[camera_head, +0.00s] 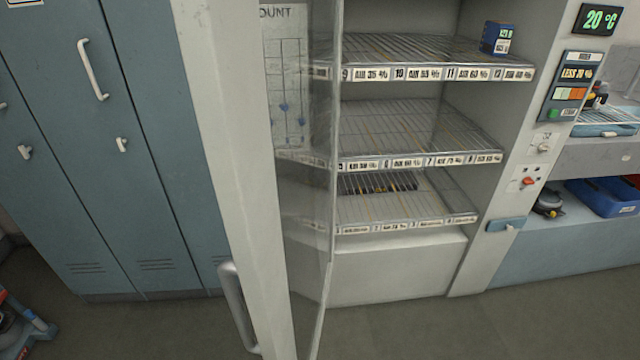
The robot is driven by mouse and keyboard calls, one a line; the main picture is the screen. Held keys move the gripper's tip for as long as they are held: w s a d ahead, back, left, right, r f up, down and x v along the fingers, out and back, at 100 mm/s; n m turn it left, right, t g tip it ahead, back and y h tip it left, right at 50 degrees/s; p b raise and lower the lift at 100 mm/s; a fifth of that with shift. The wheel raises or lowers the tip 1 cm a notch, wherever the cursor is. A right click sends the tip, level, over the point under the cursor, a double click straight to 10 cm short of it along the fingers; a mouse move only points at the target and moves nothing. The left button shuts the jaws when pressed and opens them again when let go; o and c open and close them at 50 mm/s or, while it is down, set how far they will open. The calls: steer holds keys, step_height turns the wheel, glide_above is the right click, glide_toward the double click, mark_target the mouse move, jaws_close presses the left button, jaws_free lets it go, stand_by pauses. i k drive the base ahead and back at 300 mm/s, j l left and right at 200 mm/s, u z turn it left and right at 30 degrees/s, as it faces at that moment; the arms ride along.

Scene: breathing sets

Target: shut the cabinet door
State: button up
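The cabinet door (245,190) stands open toward me at the centre left. It has a pale frame around a clear pane, with a grey bar handle (236,305) low on its left side. The cabinet (395,270) behind it is open, with wire shelves (420,130) carrying numbered labels. A small dark blue box (497,38) sits on the top shelf at the right. A blue latch piece (506,224) is on the cabinet's right frame. My gripper is not in view.
Blue-grey lockers (120,180) stand to the left. A blue bin (604,197) and a dark round object (548,203) rest on the shelving at the right. A red and blue item (22,325) is on the floor at lower left. The floor (420,330) before the cabinet looks clear.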

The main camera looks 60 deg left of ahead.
mark_target(221, 41)
steer(key=u, duration=1.55)
steer(key=j+u, duration=0.15)
steer(key=j, duration=0.45)
steer(key=i, duration=0.05)
